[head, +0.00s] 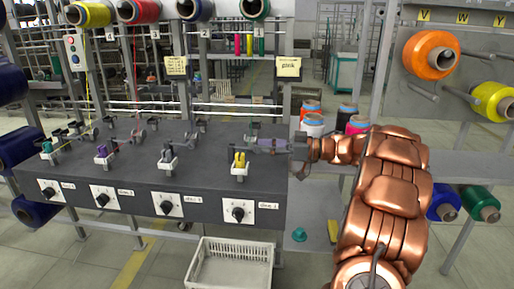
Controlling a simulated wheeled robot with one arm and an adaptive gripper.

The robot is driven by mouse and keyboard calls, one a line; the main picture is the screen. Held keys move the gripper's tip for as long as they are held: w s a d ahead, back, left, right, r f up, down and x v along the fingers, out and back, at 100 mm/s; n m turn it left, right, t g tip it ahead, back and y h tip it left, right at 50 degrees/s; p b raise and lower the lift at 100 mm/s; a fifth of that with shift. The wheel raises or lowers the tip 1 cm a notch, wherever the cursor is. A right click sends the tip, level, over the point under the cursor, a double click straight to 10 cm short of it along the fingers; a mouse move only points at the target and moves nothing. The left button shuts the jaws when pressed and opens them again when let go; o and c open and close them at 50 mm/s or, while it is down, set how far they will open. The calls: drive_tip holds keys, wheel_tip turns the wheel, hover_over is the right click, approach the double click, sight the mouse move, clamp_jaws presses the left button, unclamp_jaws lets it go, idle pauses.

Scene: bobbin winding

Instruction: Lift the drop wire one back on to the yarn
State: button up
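Station one, under the plate marked 1 (260,32), is the rightmost on the dark winder bench (270,190). A yellow bobbin (239,158) sits in its white holder there. A small greenish guide part (254,129) stands just behind my gripper. Drop wire one and its yarn are too small or hidden to make out. My gripper (258,146) reaches in from the right, low over the bench beside the yellow bobbin. I cannot tell whether its fingers are open or touch anything. The green supply spool (254,9) is above station one.
A white crate (230,265) stands on the floor in front. Spools on pegs, including an orange one (428,55), stick out at the right. Yarn cones (348,112) stand behind my arm.

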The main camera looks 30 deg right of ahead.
sight(245, 148)
drive_tip(key=shift+x, duration=1.3)
clamp_jaws()
